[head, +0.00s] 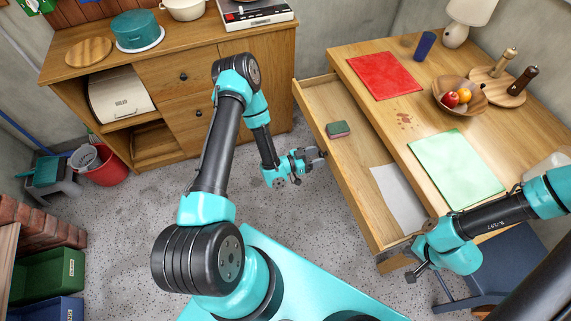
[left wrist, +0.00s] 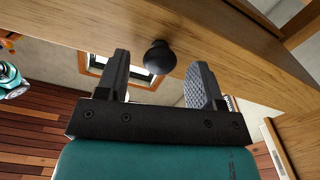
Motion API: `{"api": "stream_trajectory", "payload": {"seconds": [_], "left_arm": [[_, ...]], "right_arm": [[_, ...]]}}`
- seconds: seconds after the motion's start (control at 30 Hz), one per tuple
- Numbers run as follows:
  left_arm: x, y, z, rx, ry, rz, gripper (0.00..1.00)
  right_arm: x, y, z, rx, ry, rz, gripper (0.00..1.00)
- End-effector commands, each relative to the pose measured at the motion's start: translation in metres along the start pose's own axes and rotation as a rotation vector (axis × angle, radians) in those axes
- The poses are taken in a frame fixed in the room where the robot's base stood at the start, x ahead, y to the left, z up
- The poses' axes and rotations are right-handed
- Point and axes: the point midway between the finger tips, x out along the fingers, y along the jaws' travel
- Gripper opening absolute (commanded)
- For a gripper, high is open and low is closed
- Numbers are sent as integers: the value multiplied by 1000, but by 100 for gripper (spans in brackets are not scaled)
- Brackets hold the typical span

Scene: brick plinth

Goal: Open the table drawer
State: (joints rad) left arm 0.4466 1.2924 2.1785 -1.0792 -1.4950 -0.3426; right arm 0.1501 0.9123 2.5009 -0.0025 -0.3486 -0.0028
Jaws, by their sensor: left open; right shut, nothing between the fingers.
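The table drawer (head: 352,168) stands pulled out from the wooden table (head: 349,63), its inside open to view. Its round black knob (left wrist: 160,57) shows in the left wrist view against the wooden front. My left gripper (head: 318,157) is beside the drawer front in the head view. In the left wrist view its fingers (left wrist: 161,78) are open, with the knob between and just past the tips; neither finger visibly touches it. The knob is not visible in the head view. My right gripper (head: 412,274) is shut and empty near the drawer's near end.
A green-brown sponge (head: 338,129) and a white sheet (head: 398,197) lie in the drawer. On the table are a red mat (head: 384,75), a pale green mat (head: 455,168) and a fruit bowl (head: 478,102). A blue chair (head: 510,265) stands at lower right. Floor left of the drawer is clear.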

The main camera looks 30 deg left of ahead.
Motion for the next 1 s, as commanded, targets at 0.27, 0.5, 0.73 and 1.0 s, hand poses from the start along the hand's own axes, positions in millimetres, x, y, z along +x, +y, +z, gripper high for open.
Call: {"api": "stream_trajectory", "payload": {"seconds": [0.27, 0.5, 0.73, 1.0], "left_arm": [[-45, -1, 0, -1, 1, -5, 61], [-81, -1, 0, 0, 0, -4, 61], [-114, -1, 0, 0, 0, -5, 61], [-145, 0, 0, 0, 0, -2, 61]], "right_arm": [[0, 0, 0, 0, 0, 0, 0], [0, 0, 0, 0, 0, 0, 0], [0, 0, 0, 0, 0, 0, 0], [0, 0, 0, 0, 0, 0, 0]]}}
